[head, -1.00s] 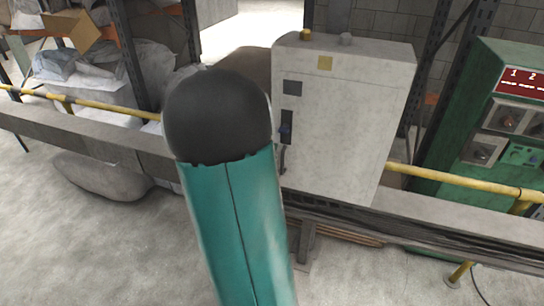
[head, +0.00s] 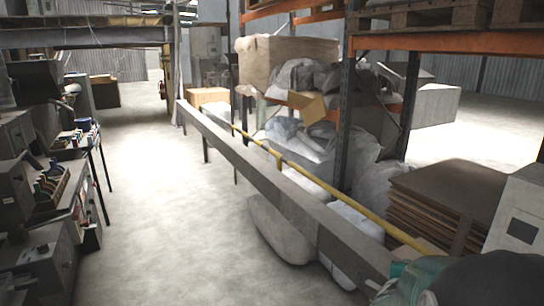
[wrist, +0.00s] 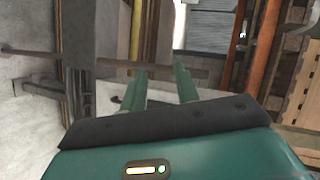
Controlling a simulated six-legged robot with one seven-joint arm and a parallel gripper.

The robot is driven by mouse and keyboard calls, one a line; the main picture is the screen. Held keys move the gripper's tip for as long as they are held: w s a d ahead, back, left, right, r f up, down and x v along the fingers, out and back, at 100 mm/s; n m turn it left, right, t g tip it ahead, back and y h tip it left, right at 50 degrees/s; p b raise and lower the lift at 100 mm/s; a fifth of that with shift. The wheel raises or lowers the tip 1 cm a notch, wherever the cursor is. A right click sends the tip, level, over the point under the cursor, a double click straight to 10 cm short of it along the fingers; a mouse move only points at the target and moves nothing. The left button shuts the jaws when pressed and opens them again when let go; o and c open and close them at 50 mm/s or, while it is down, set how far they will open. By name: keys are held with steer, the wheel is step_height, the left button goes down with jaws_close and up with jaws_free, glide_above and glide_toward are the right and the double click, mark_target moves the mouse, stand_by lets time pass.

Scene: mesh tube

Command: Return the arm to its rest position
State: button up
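My arm shows in the head view only as a dark rounded part (head: 490,280) with a teal part (head: 410,278) beside it, cut off by the bottom right corner. My gripper (wrist: 160,75) is in the wrist view, with two green fingers standing apart and nothing seen between them. It looks open and empty. My gripper is not visible in the head view. In the wrist view, the teal wrist housing (wrist: 220,155) with a small lit display fills the bottom.
A long grey rail (head: 270,180) with a yellow pipe (head: 345,200) runs along the right. Behind it are loaded shelves, stacked brown boards (head: 440,205) and a grey cabinet (head: 520,225). Workbenches (head: 60,200) line the left. The floor (head: 165,190) between is clear.

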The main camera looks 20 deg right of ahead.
steer(key=w+a+r+n+t+y, duration=0.1)
steer(key=w+a+r+n+y, duration=0.3)
steer(key=a+n, duration=0.6)
steer(key=s+a+r+n+t+y, duration=0.1)
steer(key=a+n+y, duration=0.45)
steer(key=a, duration=0.85)
steer(key=s+a+r+n+g+y, duration=0.2)
steer(key=s+a+n+g, duration=0.2)
steer(key=s+a+n, duration=0.7)
steer(key=shift+s+r+g+y, duration=0.15)
steer(key=shift+s+g+y, duration=0.25)
steer(key=shift+s, duration=0.45)
